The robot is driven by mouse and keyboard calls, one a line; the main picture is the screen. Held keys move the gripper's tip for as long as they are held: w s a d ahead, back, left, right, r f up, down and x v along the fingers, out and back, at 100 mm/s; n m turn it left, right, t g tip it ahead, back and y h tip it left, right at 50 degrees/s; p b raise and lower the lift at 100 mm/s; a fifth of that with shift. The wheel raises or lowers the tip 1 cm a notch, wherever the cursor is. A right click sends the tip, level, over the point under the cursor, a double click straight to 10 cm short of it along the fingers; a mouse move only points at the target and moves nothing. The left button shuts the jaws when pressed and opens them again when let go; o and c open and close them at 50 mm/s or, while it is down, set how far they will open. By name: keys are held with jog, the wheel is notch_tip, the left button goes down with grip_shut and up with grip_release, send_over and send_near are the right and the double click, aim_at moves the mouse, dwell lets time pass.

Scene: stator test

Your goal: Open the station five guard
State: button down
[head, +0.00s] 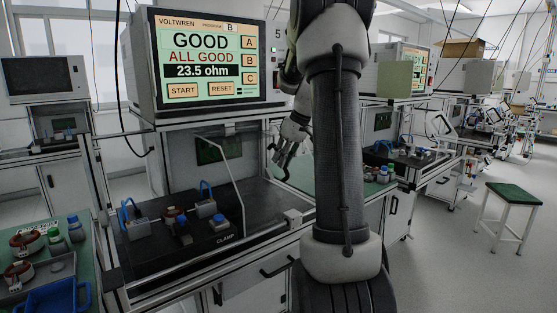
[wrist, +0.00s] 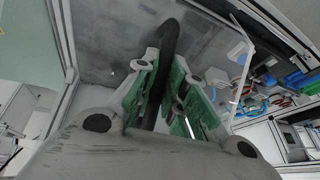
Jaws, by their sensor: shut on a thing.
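Station five (head: 205,60) has a large screen reading GOOD, ALL GOOD and 23.5 ohm, with a 5 at its right edge. A clear panel with a pale slanted edge (head: 226,150), apparently its guard, stands above the dark test bed. How far the guard is open I cannot tell. My gripper (head: 290,143) is to the right of this panel, partly hidden by my arm. In the wrist view my gripper (wrist: 167,95) has its green-padded fingers shut around a dark curved bar (wrist: 167,45), which looks like the guard's handle.
The test bed (head: 185,255) carries blue-handled clamps, a copper-coloured part and a blue button. At the left, a green bench holds stators, bottles and a blue tray (head: 55,300). A green-topped stool (head: 513,193) stands on open floor at the right.

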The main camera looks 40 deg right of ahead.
jog(key=c, duration=1.5)
grip_release()
jog(key=shift+o, duration=0.2)
jog(key=shift+r, duration=0.1)
jog(key=v, duration=1.2)
jog(key=shift+w+a, duration=0.1)
